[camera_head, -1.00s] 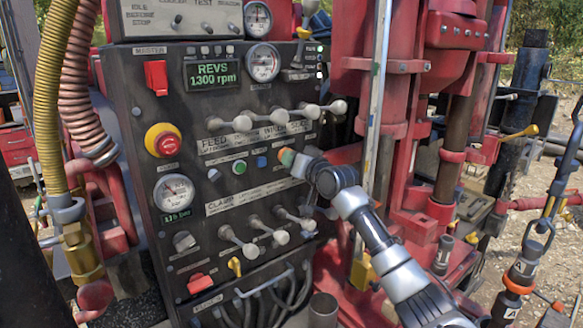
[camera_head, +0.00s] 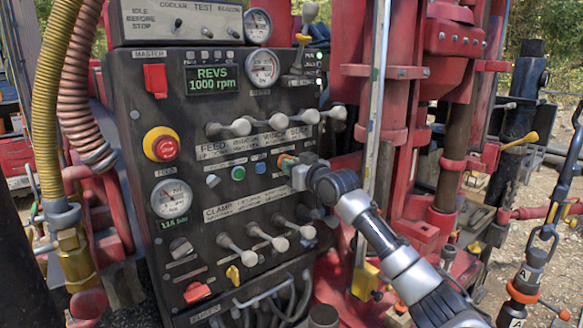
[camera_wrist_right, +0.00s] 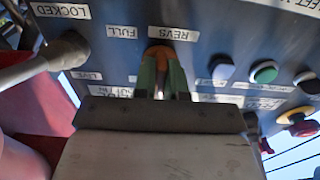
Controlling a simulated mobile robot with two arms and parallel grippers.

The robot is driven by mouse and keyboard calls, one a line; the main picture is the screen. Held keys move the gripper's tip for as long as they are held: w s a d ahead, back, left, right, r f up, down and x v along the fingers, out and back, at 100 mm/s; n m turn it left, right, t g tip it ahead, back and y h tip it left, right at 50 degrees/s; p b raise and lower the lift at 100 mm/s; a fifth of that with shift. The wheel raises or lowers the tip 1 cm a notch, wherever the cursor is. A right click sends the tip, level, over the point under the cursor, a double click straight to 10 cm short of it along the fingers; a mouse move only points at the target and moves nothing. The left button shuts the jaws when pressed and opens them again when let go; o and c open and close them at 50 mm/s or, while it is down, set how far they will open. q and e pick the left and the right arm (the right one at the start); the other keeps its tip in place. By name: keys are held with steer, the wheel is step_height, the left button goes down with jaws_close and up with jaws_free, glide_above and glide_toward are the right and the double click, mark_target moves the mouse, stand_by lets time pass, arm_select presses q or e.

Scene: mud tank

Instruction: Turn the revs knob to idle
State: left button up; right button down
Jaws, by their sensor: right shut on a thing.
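The revs knob (camera_wrist_right: 158,52) shows as an orange top between the green fingers of my right gripper (camera_wrist_right: 162,80), under the label REVS. My right gripper is shut on it. In the head view the right gripper (camera_head: 287,163) reaches the panel from the right and mostly hides the knob. The revs display (camera_head: 212,80) reads 1000 rpm in green. A label FULL (camera_wrist_right: 122,31) is beside the knob in the wrist view; the idle mark cannot be made out. My left gripper is not in view.
Feed levers (camera_head: 275,122) stick out above the gripper and clamp levers (camera_head: 270,237) below it. A green button (camera_head: 238,173) and a red emergency stop (camera_head: 163,145) are to the left. A red mast (camera_head: 395,130) stands close on the right.

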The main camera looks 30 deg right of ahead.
steer(key=c, duration=1.2)
jaws_free()
steer(key=shift+s, duration=0.1)
steer(key=s+b, duration=0.1)
steer(key=s, duration=0.2)
steer(key=s+b, duration=0.2)
steer(key=s, duration=0.2)
steer(key=s+b, duration=0.2)
steer(key=s, duration=0.1)
steer(key=shift+s+d, duration=0.35)
steer(key=shift+d, duration=0.05)
